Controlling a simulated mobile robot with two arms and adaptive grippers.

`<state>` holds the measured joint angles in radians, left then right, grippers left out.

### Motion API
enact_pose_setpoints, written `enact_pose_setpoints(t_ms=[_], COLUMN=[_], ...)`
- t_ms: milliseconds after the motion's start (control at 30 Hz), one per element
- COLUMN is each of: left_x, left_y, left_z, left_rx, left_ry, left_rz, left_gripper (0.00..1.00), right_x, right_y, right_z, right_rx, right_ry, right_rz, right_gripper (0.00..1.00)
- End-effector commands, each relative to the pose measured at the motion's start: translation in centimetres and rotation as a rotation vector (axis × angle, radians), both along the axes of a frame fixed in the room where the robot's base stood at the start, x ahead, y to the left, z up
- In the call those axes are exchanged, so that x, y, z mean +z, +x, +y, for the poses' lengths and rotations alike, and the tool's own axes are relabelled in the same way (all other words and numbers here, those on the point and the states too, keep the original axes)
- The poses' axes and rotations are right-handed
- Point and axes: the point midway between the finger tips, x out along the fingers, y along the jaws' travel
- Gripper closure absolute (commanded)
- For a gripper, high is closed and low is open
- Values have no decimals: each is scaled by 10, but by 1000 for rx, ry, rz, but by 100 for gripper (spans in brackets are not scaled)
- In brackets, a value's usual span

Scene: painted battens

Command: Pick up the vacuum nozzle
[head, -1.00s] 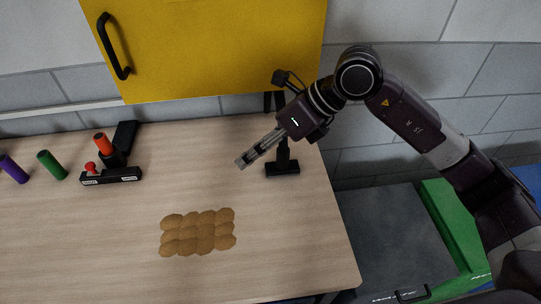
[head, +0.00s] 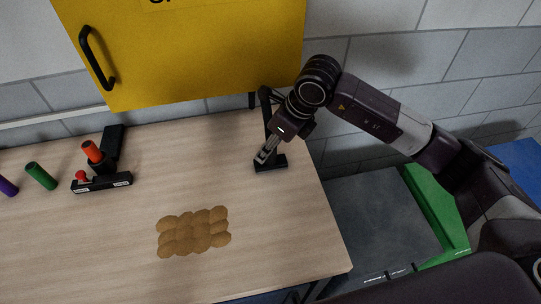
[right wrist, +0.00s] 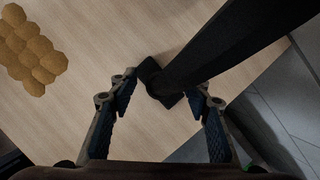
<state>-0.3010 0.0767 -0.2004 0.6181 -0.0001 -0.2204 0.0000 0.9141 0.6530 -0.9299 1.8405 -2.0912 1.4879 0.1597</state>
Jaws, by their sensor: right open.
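The vacuum nozzle is black, with a flat foot (head: 280,163) on the table's right part and a tube rising from it. In the right wrist view, its dark end lies between my fingertips and its long tube (right wrist: 235,45) runs to the upper right. My right gripper (head: 265,155) is open, pointing down in front of the nozzle and hiding part of it. In the right wrist view, the open fingers (right wrist: 163,88) stand on either side of the nozzle's lower end. I cannot tell whether they touch it. My left gripper is not in view.
The wooden table (head: 110,270) holds a brown lumpy mat (head: 194,232), a black holder (head: 102,183) with an orange cylinder (head: 92,151), a green cylinder (head: 41,176) and a purple one (head: 7,187). A yellow cabinet (head: 190,60) hangs behind.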

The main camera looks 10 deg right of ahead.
Motion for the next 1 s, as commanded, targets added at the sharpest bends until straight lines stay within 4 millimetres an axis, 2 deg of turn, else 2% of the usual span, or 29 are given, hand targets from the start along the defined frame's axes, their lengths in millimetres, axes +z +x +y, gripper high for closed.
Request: enact_pose_setpoints(t_ms=[167,567,1000], left_x=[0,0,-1], left_y=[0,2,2], left_z=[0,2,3], left_rx=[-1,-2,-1], left_ry=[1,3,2], left_rz=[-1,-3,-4], left_gripper=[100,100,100], right_x=[0,0,2], right_y=[0,0,1], right_z=[0,0,0], right_rx=[0,0,0], right_ry=[1,1,2], right_rz=[-1,-1,-2], right_gripper=[55,100,100])
